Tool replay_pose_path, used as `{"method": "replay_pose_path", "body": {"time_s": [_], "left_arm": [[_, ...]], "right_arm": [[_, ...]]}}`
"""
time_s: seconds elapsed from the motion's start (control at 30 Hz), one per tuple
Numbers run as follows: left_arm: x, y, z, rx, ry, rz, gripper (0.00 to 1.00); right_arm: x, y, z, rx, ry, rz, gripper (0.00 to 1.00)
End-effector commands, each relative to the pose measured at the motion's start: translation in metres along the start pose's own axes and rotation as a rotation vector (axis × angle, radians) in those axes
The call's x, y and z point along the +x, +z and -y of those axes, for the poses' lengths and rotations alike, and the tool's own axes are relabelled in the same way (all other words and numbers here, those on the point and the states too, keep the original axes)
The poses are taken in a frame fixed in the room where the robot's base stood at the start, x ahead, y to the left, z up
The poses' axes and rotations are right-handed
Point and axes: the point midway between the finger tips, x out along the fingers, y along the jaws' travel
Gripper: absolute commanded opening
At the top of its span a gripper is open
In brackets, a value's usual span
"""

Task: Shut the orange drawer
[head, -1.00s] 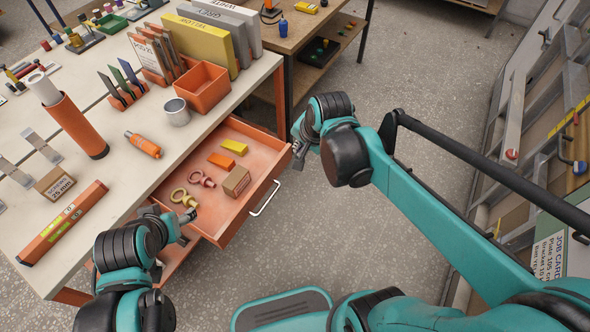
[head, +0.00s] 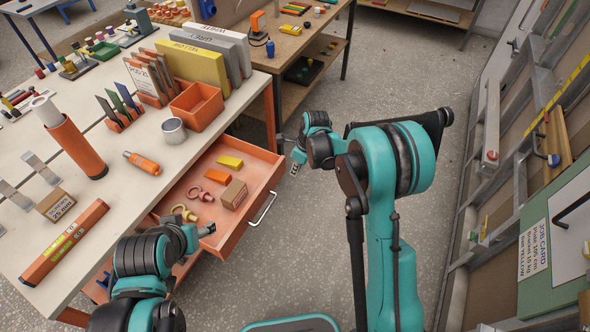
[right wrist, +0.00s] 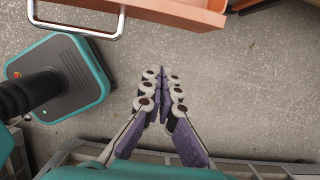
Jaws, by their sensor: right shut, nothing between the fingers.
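The orange drawer (head: 232,236) stands pulled out from under the workbench, with a pale metal handle (head: 263,209) on its front. Inside lie a yellow block, an orange block, a brown box and two ring-shaped pieces. My right gripper (head: 297,163) is shut and empty, beyond the drawer's far front corner and apart from it. In the right wrist view my right gripper (right wrist: 162,75) points at bare floor, with the drawer front (right wrist: 165,8) and handle (right wrist: 75,30) at the top. My left gripper (head: 207,231) is at the drawer's near side; its fingertips are too small to judge.
The workbench top (head: 115,200) holds an orange bin (head: 196,106), a metal cup (head: 174,131), an orange tube and upright binders. A second wooden table (head: 290,40) stands behind. Racks line the right side. The floor before the drawer is clear.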

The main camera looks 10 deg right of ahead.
Motion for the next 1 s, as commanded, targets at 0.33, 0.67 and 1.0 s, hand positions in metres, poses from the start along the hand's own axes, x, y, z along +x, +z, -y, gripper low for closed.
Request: {"method": "replay_pose_path", "body": {"time_s": [0.33,0.67,1.0], "left_arm": [[0.022,0.016,0.0,0.0,0.0,0.0,0.61],[0.028,0.02,0.0,0.0,0.0,0.0,0.61],[0.028,0.02,0.0,0.0,0.0,0.0,0.61]], "right_arm": [[0.073,0.005,0.0,-0.005,-0.001,0.001,0.0],[0.076,0.037,0.0,-0.002,-0.001,0.001,0.0],[0.076,0.039,0.0,-0.002,-0.001,0.001,0.0]]}}
